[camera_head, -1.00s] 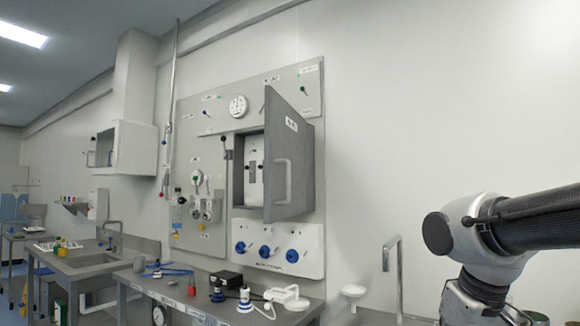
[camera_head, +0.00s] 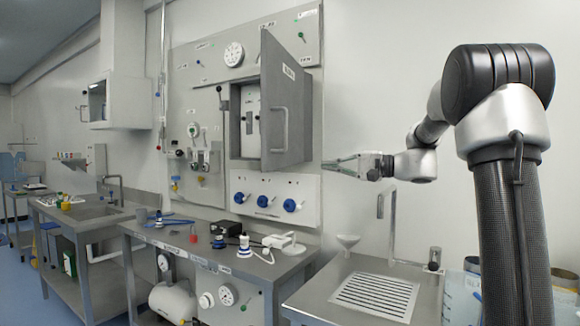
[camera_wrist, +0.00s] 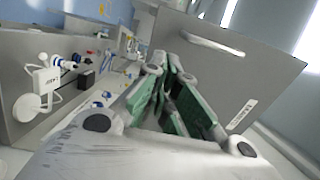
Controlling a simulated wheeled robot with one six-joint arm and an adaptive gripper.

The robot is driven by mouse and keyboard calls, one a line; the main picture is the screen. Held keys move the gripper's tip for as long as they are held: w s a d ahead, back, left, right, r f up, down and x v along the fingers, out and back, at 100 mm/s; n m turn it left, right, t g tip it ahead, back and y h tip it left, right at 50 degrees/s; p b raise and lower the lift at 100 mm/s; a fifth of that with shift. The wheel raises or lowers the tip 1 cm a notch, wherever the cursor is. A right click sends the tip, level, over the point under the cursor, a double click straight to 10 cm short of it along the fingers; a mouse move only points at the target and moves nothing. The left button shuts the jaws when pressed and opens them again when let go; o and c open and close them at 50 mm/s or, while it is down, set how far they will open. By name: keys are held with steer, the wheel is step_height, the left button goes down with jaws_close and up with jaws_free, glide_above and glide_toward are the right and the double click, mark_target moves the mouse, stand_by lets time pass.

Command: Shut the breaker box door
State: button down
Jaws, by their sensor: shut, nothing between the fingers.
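The breaker box (camera_head: 246,136) is a grey cabinet on the wall panel, with switches showing inside. Its grey door (camera_head: 290,95) stands open, swung out on the right side, with a bar handle (camera_head: 280,130) on its face. In the wrist view the door (camera_wrist: 235,75) fills the upper right, with its handle (camera_wrist: 210,42) near the top. My gripper (camera_head: 328,164) is shut and empty, to the right of the door's lower edge. The green-padded fingers also show in the wrist view (camera_wrist: 170,65), in front of the door; whether they touch it I cannot tell.
Blue knobs (camera_head: 263,201) sit on a white panel below the box. A bench (camera_head: 215,245) below carries a black box and small fittings. A sink unit (camera_head: 372,295) with a tall tap (camera_head: 388,205) stands at the right. The wall right of the panel is bare.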

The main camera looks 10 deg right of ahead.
mark_target(274, 164)
steer(key=x, duration=1.4)
steer(key=shift+s+a, duration=0.15)
steer(key=shift+s, duration=0.1)
